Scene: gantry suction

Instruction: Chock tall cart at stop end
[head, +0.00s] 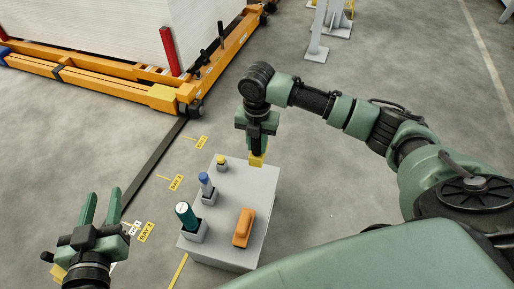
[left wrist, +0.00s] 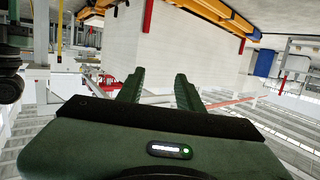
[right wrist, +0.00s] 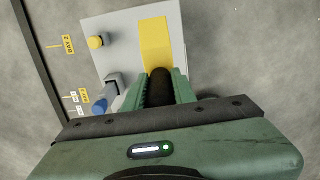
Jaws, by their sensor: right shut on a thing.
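My right gripper (head: 258,141) points down at the far right corner of the grey stand and is shut on a yellow chock (head: 257,160). In the right wrist view the chock (right wrist: 157,42) shows beyond the fingers, with its black handle (right wrist: 160,87) between them. I cannot tell whether the chock touches the stand. The tall cart, with an orange frame (head: 122,72) and a high white stack (head: 120,25), stands at the upper left. A dark wheel (head: 195,108) shows at its near right corner. My left gripper (head: 103,196) is open and empty at the lower left.
The grey stand (head: 252,180) holds a green-topped (head: 186,213), a blue-topped (head: 205,182) and a yellow-topped piece (head: 222,159), plus an orange block (head: 243,228). A dark floor strip (head: 152,170) runs toward the cart, beside yellow BAY labels (head: 176,183). Floor beyond the stand is clear.

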